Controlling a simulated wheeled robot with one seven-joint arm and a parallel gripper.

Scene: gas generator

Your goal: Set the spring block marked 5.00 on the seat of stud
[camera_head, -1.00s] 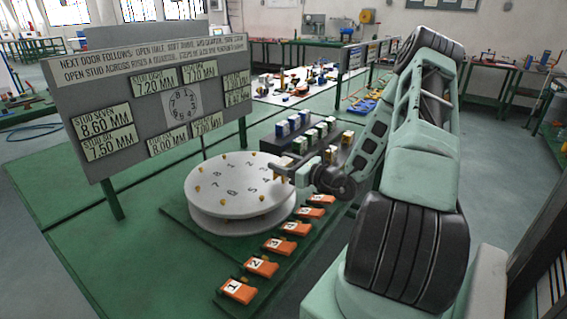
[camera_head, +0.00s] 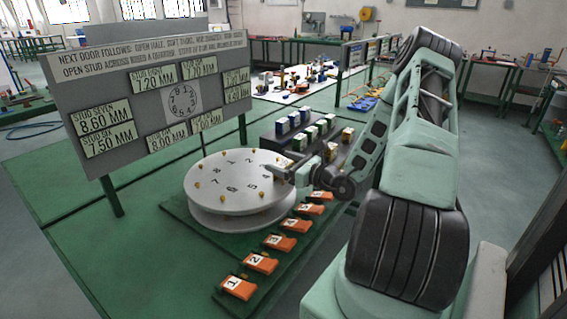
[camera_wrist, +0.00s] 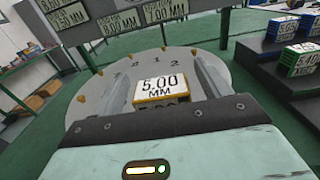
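A white-topped yellow block marked 5.00 MM (camera_wrist: 160,88) sits between the two fingers of my gripper (camera_wrist: 180,66) in the wrist view, held above the round plate. The pale round plate (camera_head: 205,170) carries dark numerals and small brass studs along its rim. In the head view my gripper (camera_head: 272,171) reaches over the plate's right side from the right. The block is too small to make out clearly there. Which stud lies under the block, and the gap below it, I cannot tell.
A grey sign board (camera_head: 130,110) with millimetre labels stands behind the plate. Orange numbered pieces (camera_head: 262,262) line the front right of the green base. Dark stepped racks (camera_head: 283,140) with labelled blocks stand at the back right, close to my arm.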

